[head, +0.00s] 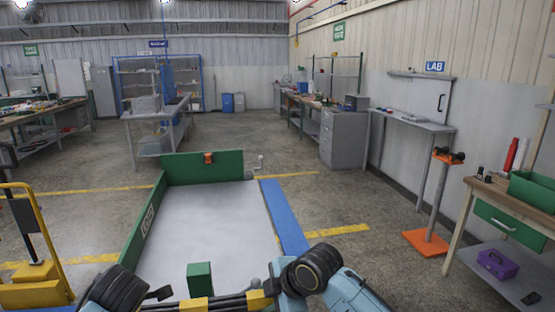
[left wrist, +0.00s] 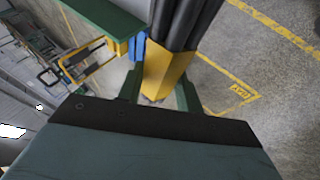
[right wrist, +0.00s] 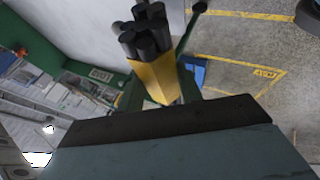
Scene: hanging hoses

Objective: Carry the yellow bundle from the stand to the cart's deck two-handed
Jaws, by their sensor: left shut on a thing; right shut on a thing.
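The yellow bundle shows as dark hoses with yellow sleeves (head: 194,304) along the bottom edge of the head view, in front of the near part of the cart's pale deck (head: 210,225). Its height above the deck cannot be told. My left gripper (left wrist: 160,88) is shut on one yellow sleeve (left wrist: 165,68), with black hoses running up from it. My right gripper (right wrist: 158,90) is shut on the other yellow sleeve (right wrist: 153,76), with black hose ends beyond it. An orange-based stand (head: 427,243) with a grey post is at the right, with dark pieces on top.
The cart has a green end board (head: 205,167), a green side wall (head: 143,225) and a blue strip (head: 284,220) along its right. A yellow-framed trolley (head: 40,270) is at left. A workbench (head: 510,205) is at right.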

